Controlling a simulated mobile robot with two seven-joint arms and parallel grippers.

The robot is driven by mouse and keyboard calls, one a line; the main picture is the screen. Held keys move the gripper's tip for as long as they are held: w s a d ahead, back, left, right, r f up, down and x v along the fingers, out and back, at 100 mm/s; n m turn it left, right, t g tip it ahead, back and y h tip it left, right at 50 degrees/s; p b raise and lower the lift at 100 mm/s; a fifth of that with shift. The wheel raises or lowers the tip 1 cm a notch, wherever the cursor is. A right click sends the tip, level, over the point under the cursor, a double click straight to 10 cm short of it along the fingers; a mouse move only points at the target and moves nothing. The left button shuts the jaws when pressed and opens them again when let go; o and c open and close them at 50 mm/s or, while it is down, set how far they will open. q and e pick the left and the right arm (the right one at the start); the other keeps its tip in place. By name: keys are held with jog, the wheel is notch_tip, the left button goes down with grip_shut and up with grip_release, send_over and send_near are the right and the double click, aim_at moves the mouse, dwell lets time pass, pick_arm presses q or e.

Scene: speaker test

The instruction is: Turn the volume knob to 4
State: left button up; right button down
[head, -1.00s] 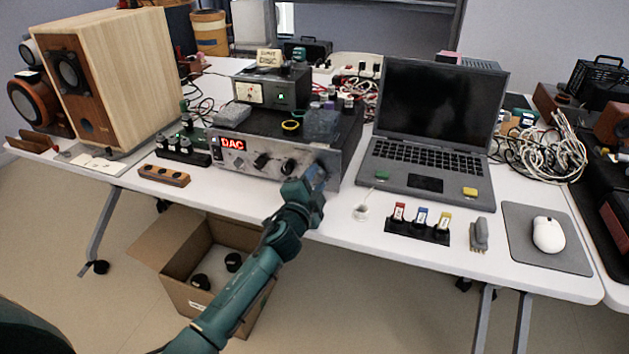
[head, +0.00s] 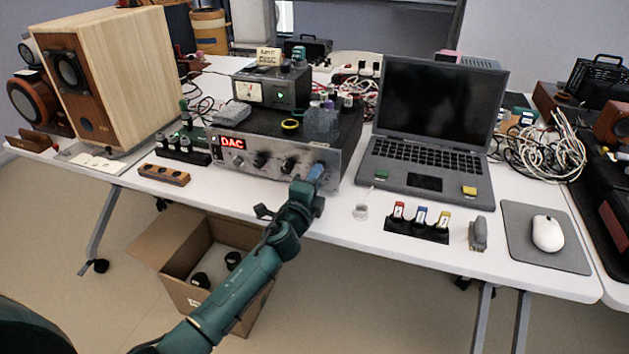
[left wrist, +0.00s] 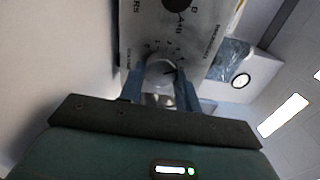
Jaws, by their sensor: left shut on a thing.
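The silver amplifier (head: 216,155) with a lit red DAC display stands on the white table. My left gripper (head: 316,172) is at the right end of its front panel. In the left wrist view its two blue fingers (left wrist: 160,88) are shut on the round silver volume knob (left wrist: 160,70), one on each side. Printed scale marks ring the knob, but its numbers are too small to read and I cannot tell the setting. My right gripper is not in view.
Two dark knobs, one of them a selector (head: 289,165), sit left of my gripper on the panel. A laptop (head: 425,180) stands to the right.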

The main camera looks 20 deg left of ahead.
pick_arm(q)
jog(key=o, duration=1)
jog(key=shift+c, duration=0.2)
jog(key=s, duration=1.3)
jog(key=shift+s+a+p, duration=0.15)
jog(key=shift+a+p, duration=0.05)
jog(key=shift+p, duration=0.2)
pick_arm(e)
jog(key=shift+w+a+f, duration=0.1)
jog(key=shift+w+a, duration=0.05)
